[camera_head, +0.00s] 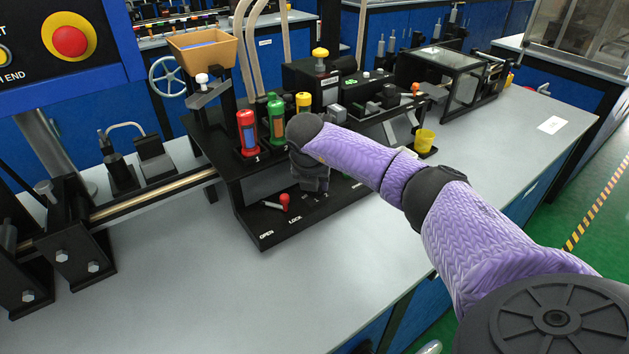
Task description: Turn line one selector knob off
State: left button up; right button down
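The black machine (262,222) stands on the grey bench. Its lower front ledge carries a red-tipped lever (284,201) between the labels OPEN and LOCK, with small number markings to the right. My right arm, in purple sleeves, reaches in from the right across the machine. My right gripper (312,178) is a dark shape pointing down over the ledge, just right of and above the red lever. Its fingertips are too dark to make out. No line one selector knob can be made out; the arm and gripper cover part of the ledge. My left gripper is out of view.
Red (247,132), green (276,118) and yellow (303,102) cylinders stand on the machine. A yellow cup (424,140) is at its right end. A rail assembly (150,192) lies left. A red button panel (70,41) is upper left. The front bench is clear.

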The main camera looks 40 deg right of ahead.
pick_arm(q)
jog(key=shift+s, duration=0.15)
pick_arm(e)
jog(key=c, duration=0.6)
grip_release()
jog(key=o, duration=0.3)
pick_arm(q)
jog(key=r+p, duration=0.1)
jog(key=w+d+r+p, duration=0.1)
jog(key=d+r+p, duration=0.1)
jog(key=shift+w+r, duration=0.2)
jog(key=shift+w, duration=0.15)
pick_arm(e)
jog(key=shift+o, duration=0.2)
jog(key=v, duration=1)
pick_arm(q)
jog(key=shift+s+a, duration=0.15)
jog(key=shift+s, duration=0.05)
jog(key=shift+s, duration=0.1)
